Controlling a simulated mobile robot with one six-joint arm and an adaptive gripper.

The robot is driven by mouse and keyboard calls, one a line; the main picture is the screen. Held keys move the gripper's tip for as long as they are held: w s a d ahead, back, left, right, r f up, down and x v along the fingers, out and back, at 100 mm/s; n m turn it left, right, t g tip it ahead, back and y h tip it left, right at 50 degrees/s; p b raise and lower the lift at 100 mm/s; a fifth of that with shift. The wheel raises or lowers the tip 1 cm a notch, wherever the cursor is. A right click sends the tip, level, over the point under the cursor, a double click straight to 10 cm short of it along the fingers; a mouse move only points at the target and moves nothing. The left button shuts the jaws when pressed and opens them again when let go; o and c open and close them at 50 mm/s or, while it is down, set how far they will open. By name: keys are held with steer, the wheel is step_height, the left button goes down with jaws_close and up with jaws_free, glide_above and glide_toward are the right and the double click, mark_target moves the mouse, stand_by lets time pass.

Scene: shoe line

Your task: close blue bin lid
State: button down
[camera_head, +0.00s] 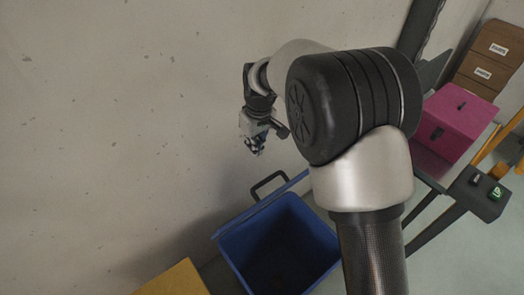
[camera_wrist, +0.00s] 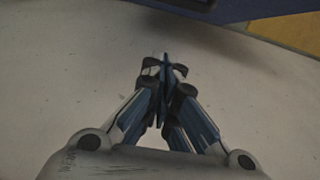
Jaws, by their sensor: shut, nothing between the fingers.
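The blue bin (camera_head: 236,262) stands at the lower middle of the head view, and its dark inside shows through the open top. Its blue lid (camera_head: 262,203) stands open at the bin's far side, seen nearly edge-on, with a black handle (camera_head: 268,180) sticking up. My gripper (camera_head: 256,149) is above and slightly left of the handle, apart from it and near the wall. In the wrist view its fingertips (camera_wrist: 166,66) meet, shut and empty. A dark blue edge crosses the top of the wrist view; I cannot tell which part of the bin it is.
A yellow surface (camera_head: 178,281) is left of the bin. A pale wall (camera_head: 120,120) rises behind. At right are a pink box (camera_head: 452,122), brown boxes (camera_head: 487,62) and a dark stand (camera_head: 476,196) with small buttons. My arm hides part of the bin's right side.

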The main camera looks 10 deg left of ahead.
step_height(320, 180, down, 11)
steer(key=w+a+b, duration=0.1)
steer(key=b, duration=0.2)
steer(key=d, duration=0.1)
steer(key=s+d+r, duration=0.1)
steer(key=s, duration=0.1)
steer(key=shift+s+d+r+b, duration=0.2)
steer(key=shift+d+r+b, duration=0.05)
steer(key=shift+d+b, duration=0.15)
